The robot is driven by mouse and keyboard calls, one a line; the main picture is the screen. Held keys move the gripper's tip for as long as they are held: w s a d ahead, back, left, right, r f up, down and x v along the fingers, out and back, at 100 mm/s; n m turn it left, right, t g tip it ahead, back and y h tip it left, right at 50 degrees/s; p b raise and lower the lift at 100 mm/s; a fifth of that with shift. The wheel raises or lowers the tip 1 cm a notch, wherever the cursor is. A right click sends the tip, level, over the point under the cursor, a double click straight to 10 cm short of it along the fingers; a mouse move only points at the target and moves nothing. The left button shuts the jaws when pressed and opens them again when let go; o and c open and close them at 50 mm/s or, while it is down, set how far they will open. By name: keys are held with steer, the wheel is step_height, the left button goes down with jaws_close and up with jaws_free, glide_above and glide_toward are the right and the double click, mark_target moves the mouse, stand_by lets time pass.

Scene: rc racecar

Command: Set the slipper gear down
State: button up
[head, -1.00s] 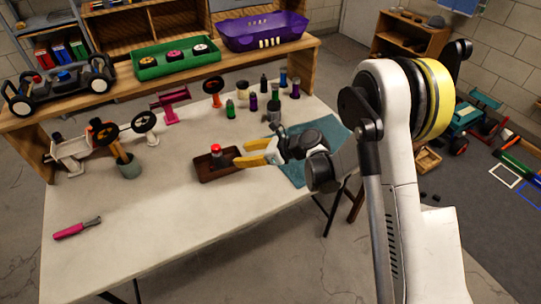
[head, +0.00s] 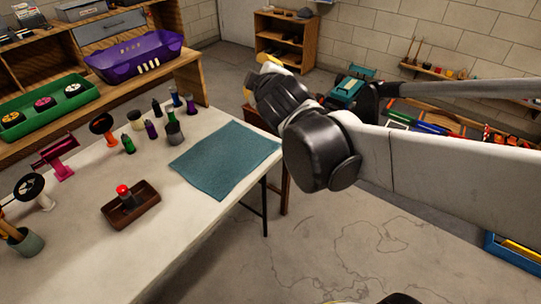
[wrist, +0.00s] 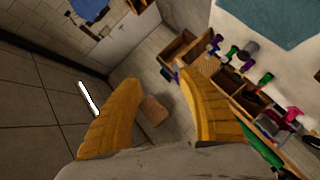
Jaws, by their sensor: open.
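A small dark part with a red top (head: 124,194) stands upright in a brown tray (head: 148,208) on the white table. I cannot tell whether it is the slipper gear; no other part is clearly that gear. My gripper (head: 257,77) is raised beyond the table's right end, well away from the tray, and partly hidden behind my own wrist. In the wrist view its two yellow fingers (wrist: 160,82) are spread apart with nothing held between them. A brown box-like thing (wrist: 153,110) shows between them, seemingly far off on the floor.
A teal mat (head: 225,158) lies bare on the table's right end. Several small bottles (head: 150,129) stand left of it. A purple basket (head: 135,56) and a green tray of wheels (head: 44,105) sit on the back shelf. A low bookshelf (head: 284,40) stands by the far wall.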

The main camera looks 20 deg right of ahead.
steer(key=s+a+f+m+g+y, duration=0.1)
steer(key=s+f+m+g, duration=0.3)
steer(key=s+f, duration=0.3)
steer(key=s+a+f+m+g+y, duration=0.1)
steer(key=s+f+m+g, duration=0.2)
steer(key=s, duration=1.1)
step_height(320, 180, down, 4)
steer(key=m, duration=0.3)
steer(key=shift+s+g, duration=0.35)
steer(key=shift+g, duration=0.05)
